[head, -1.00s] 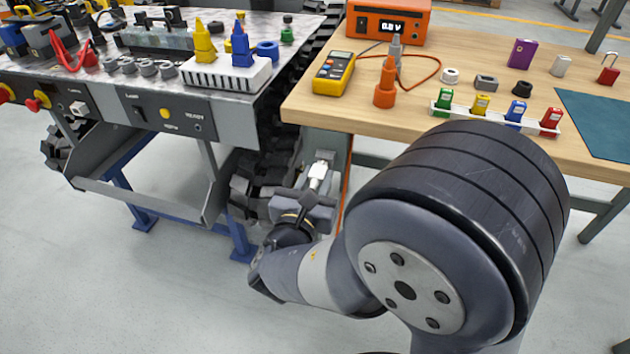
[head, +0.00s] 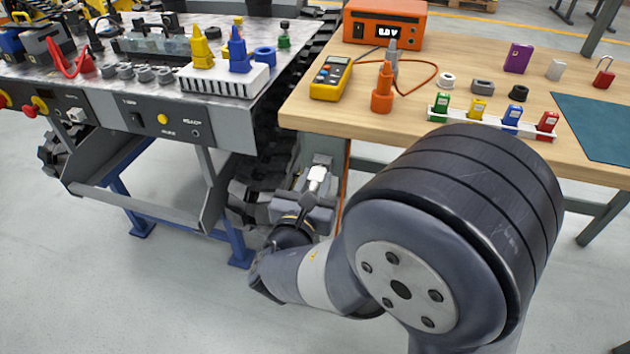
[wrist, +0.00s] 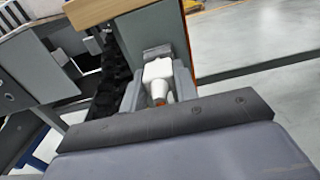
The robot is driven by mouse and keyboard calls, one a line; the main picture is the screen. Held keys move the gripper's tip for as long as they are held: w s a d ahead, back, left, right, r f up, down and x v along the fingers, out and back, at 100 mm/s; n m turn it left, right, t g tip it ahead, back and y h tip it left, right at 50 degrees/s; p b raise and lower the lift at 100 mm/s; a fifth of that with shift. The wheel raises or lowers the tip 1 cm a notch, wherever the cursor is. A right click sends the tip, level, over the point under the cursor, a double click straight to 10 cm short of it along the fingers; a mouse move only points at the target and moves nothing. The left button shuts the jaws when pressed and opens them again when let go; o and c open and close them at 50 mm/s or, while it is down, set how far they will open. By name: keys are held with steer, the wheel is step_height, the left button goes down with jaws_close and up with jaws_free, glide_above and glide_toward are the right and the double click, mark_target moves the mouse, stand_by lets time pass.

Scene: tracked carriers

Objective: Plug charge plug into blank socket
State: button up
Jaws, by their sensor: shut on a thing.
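My gripper (head: 318,172) is low in front of the gap between the grey carrier bench and the wooden table, below both tops. It is shut on a white plug (head: 315,181), which also shows between the fingers in the wrist view (wrist: 158,72). A bit of orange shows at the plug's near end. The carrier's front panel (head: 222,136) bears a yellow button, a small dark round opening (head: 196,133) and a white block (head: 75,115). I cannot tell which of these, if any, is the blank socket. The plug is well apart from the panel.
The wooden table (head: 560,85) holds a yellow meter (head: 330,77), an orange supply unit (head: 385,24) and a rack of coloured blocks. Black tracks (head: 275,130) run beside the carrier. Floor at front left is clear.

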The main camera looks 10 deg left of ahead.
steer(key=shift+w, duration=0.3)
steer(key=o, duration=1.1)
steer(key=shift+c, duration=0.2)
steer(key=s+p, duration=0.2)
steer(key=s, duration=0.8)
steer(key=shift+s+a, duration=0.4)
steer(key=shift+w, duration=0.1)
steer(key=w, duration=0.3)
steer(key=w+b, duration=0.1)
steer(key=w, duration=0.3)
steer(key=w+d+b, duration=0.1)
steer(key=w, duration=0.2)
steer(key=shift+w, duration=0.35)
steer(key=shift+s+a, duration=0.1)
steer(key=shift+s, duration=0.05)
